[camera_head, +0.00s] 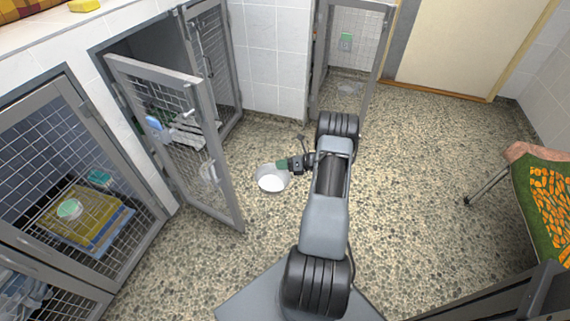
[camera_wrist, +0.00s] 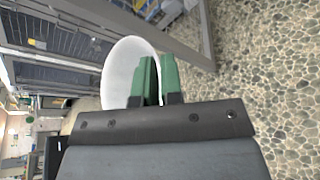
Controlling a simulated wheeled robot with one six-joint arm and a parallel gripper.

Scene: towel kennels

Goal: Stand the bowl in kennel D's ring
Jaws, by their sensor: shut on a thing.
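A white bowl (camera_head: 271,180) is at the left of my gripper (camera_head: 284,165) in the head view, above the pebbled floor. In the wrist view the bowl (camera_wrist: 122,75) appears as a pale oval, and the green fingers of my gripper (camera_wrist: 160,80) are closed on its rim. The nearer kennel door (camera_head: 185,150) of mesh stands open to the left of the bowl. A pale round shape (camera_head: 209,172) shows at this door's mesh; I cannot tell whether it is a ring. No letter marking kennel D is readable.
Another mesh door (camera_head: 345,55) stands at the back, with a pale dish (camera_head: 348,88) low behind it. A closed-looking kennel (camera_head: 75,180) at left holds towels and a green-topped dish. Floor (camera_head: 420,190) right of my arm is clear.

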